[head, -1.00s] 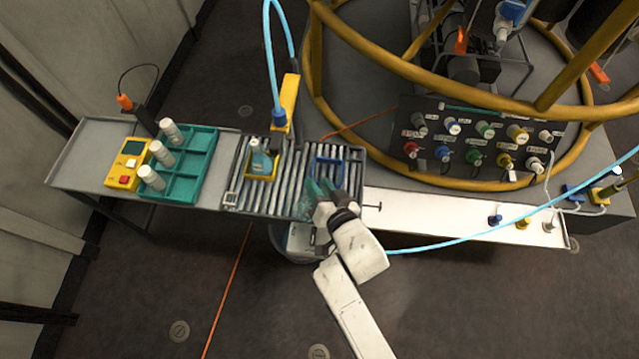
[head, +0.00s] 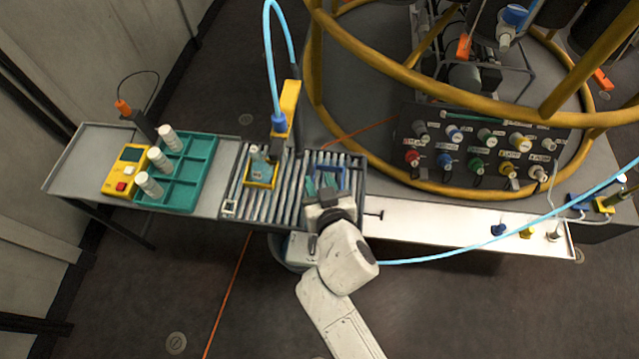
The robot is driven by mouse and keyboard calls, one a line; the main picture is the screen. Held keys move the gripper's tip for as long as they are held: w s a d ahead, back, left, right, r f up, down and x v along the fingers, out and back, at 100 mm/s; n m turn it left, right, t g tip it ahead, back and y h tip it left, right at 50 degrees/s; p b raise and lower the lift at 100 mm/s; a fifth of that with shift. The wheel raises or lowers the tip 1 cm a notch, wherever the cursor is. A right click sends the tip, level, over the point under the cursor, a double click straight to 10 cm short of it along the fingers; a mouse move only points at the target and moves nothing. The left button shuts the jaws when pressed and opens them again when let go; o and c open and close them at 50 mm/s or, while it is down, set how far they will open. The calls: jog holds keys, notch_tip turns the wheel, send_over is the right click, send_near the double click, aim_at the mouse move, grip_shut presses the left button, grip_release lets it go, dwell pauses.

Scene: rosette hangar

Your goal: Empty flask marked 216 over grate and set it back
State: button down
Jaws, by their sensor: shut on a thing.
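My gripper (head: 325,190) is at the right part of the slatted grate (head: 291,195), at the near side of a blue square holder (head: 343,177). It is shut on a small teal-tinted flask (head: 321,181), partly hidden by the gripper. I cannot tell whether the flask stands inside the holder or just in front of it, and no number on it can be read. Another clear flask with teal in it (head: 258,164) stands upright in a yellow square holder (head: 262,184) on the left part of the grate, below a spout.
Left of the grate, a teal rack (head: 200,185) holds white cylinders beside a yellow meter (head: 125,170). A yellow post with a light-blue hose (head: 273,75) rises behind the grate. A white shelf (head: 440,232) extends right, under a knob panel and yellow rails.

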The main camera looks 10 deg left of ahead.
jog(key=w+f+n+g+y+b, duration=0.2)
jog(key=w+n+g+y, duration=0.1)
jog(key=w, duration=0.8)
jog(key=shift+f+n+y+b, duration=0.35)
jog(key=shift+n+y, duration=0.45)
jog(key=shift+f+b, duration=0.5)
jog(key=shift+b, duration=0.05)
dwell(0.4)
jog(key=shift+f+b, duration=0.85)
jog(key=shift+f+b, duration=0.35)
jog(key=shift+b, duration=0.1)
jog(key=shift+f+b, duration=0.25)
jog(key=shift+b, duration=0.05)
jog(key=shift+f+b, duration=0.3)
jog(key=shift+b, duration=0.05)
dwell(0.5)
